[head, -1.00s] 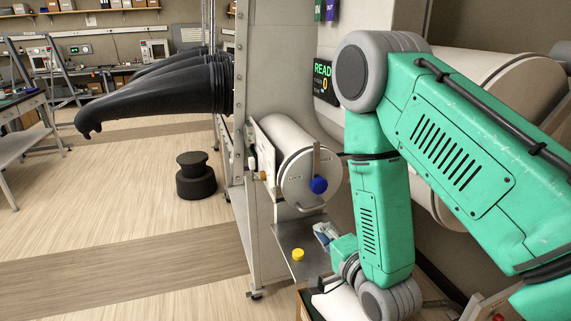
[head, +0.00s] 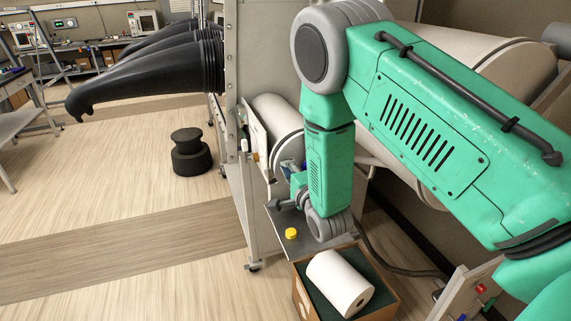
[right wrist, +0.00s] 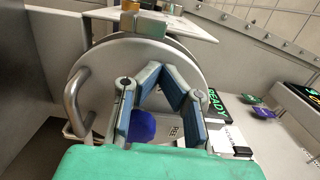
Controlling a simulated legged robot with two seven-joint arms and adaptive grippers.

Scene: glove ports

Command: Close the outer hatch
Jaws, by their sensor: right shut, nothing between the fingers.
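The outer hatch (head: 289,147) is the pale round lid at the near end of the white cylinder. My right arm hides much of it in the head view. In the right wrist view the hatch (right wrist: 105,75) shows as a grey disc with a curved metal handle (right wrist: 75,105) at its left and a blue knob (right wrist: 144,126) low down, partly behind my fingers. My right gripper (head: 288,166) is in front of the hatch, shut and empty. Its fingers (right wrist: 163,72) overlap the disc; I cannot tell whether they touch it. My left gripper is not in view.
A metal shelf (head: 283,222) under the hatch carries a yellow cap (head: 291,234). A box (head: 378,300) with a white roll (head: 340,283) stands below. Black gloves (head: 150,75) stick out at the left. A black stool (head: 190,153) stands on open floor.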

